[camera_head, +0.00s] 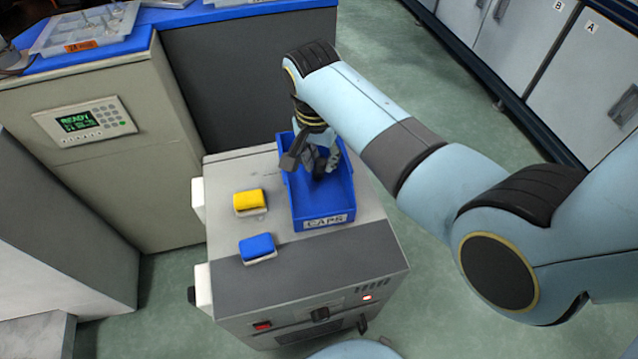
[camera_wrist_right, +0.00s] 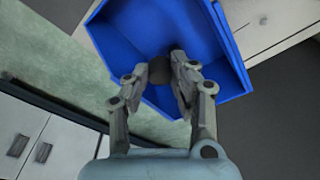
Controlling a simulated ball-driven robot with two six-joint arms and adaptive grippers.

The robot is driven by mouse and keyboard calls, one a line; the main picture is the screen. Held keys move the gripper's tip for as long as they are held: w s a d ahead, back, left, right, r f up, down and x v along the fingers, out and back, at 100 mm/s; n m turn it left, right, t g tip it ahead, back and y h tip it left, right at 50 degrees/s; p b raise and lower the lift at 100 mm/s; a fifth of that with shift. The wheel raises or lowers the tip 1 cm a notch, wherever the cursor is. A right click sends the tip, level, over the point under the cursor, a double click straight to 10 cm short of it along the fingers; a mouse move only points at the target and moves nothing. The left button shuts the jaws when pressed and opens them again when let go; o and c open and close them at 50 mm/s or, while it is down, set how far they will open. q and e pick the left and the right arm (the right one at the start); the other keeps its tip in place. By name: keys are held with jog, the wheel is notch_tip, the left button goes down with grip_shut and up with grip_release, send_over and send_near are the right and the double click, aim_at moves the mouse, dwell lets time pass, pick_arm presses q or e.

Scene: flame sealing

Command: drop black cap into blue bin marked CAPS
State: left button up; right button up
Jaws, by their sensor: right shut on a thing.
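The blue bin (camera_head: 323,208) marked CAPS stands on top of a grey machine cabinet, its label facing the front. My right gripper (camera_head: 320,168) points down at the bin's opening, over its back part. In the right wrist view the right gripper (camera_wrist_right: 162,78) is shut on a small dark round thing, the black cap (camera_wrist_right: 160,70). The blue bin (camera_wrist_right: 215,40) lies behind the cap there, with its inner walls and floor showing. My left gripper is not in view.
A yellow block (camera_head: 249,200) and a blue block (camera_head: 257,246) sit on the grey cabinet (camera_head: 225,178) left of the bin. A counter with a keypad panel (camera_head: 85,121) stands at the left. White cabinets (camera_head: 530,50) line the back right.

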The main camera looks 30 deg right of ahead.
jog(key=o, duration=0.9)
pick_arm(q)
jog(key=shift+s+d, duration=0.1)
pick_arm(e)
jog(key=shift+r, duration=0.1)
jog(key=r, duration=0.8)
jog(key=s+a+r, duration=0.1)
jog(key=r, duration=0.2)
jog(key=shift+a+r, duration=0.1)
jog(key=shift+r, duration=0.3)
